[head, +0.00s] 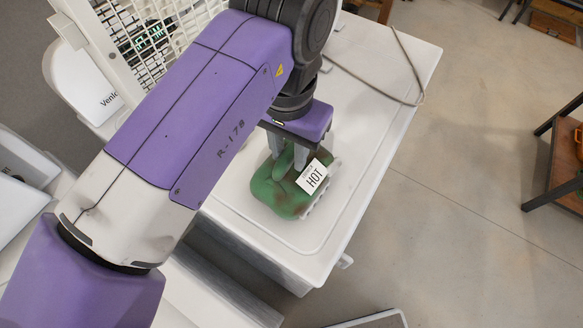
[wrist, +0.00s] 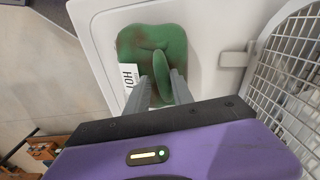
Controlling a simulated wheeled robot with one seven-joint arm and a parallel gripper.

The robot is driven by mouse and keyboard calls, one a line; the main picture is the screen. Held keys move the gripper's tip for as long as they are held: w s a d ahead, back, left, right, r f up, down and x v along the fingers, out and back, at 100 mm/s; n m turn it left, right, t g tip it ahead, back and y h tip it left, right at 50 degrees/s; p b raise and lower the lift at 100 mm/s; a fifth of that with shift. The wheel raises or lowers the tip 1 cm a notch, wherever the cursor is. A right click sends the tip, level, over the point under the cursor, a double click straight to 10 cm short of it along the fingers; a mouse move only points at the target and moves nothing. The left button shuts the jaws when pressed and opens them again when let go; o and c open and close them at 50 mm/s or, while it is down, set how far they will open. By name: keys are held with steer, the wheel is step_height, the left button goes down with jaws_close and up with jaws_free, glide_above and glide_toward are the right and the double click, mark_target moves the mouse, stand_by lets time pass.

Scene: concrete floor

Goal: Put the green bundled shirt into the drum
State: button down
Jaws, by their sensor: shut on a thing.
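The green bundle (head: 280,189) has brownish stains, a raised ridge and a white card reading HOT. It is on the white machine top and also shows in the wrist view (wrist: 137,42). Whether it is a shirt I cannot tell for sure. My gripper (head: 300,163) points down over it, with its two fingers shut on the raised ridge; the fingers also show in the wrist view (wrist: 160,88). The bundle appears to rest on the top, without a clear gap beneath it. No drum opening is recognisable in either view.
The white machine top (head: 375,75) is otherwise mostly clear, with a thin cord (head: 398,98) over its far right edge. A white lattice basket (head: 150,35) stands at the upper left. A dark-framed shelf (head: 555,150) stands at the right, across open concrete floor.

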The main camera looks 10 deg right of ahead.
steer(key=shift+w+a+p, duration=0.2)
steer(key=shift+a+p, duration=0.05)
steer(key=shift+p, duration=0.3)
steer(key=shift+r, duration=0.1)
steer(key=shift+r+p, duration=1.05)
steer(key=shift+p, duration=0.1)
steer(key=shift+r, duration=0.1)
step_height(320, 180, up, 5)
steer(key=p, duration=0.5)
